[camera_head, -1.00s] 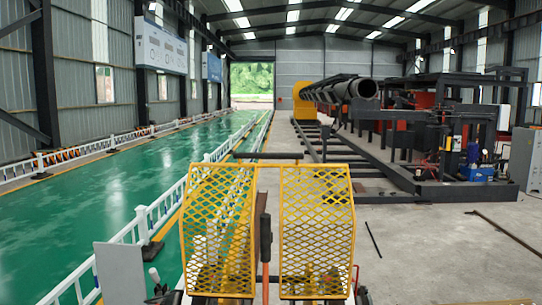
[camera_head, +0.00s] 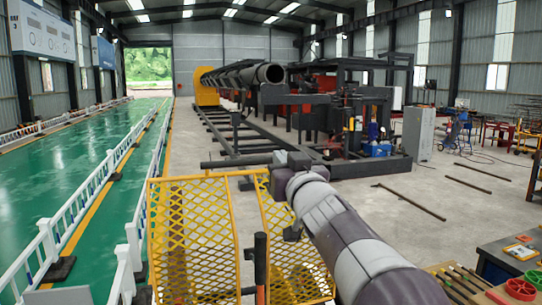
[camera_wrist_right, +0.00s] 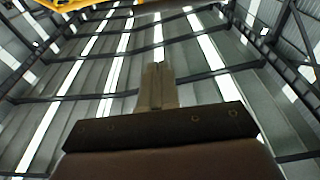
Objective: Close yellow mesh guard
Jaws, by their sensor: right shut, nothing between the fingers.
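The yellow mesh guard shows as two panels in the head view. The left panel (camera_head: 194,240) stands upright, and the right panel (camera_head: 297,262) is slanted and partly hidden by my right arm. A dark upright handle (camera_head: 260,262) stands between them. My right gripper (camera_head: 281,160) is at the top edge of the right panel; I cannot tell whether it touches the panel. In the right wrist view the fingers (camera_wrist_right: 157,84) are together and empty, pointing toward the roof, with a yellow edge (camera_wrist_right: 28,20) at top left. My left gripper is out of view.
A dark horizontal bar (camera_head: 237,160) lies just behind the guard's top. A white railing (camera_head: 100,190) runs along the left. Dark rods (camera_head: 412,202) lie on the open floor at right. A bench (camera_head: 505,258) with red and green wheels is at lower right.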

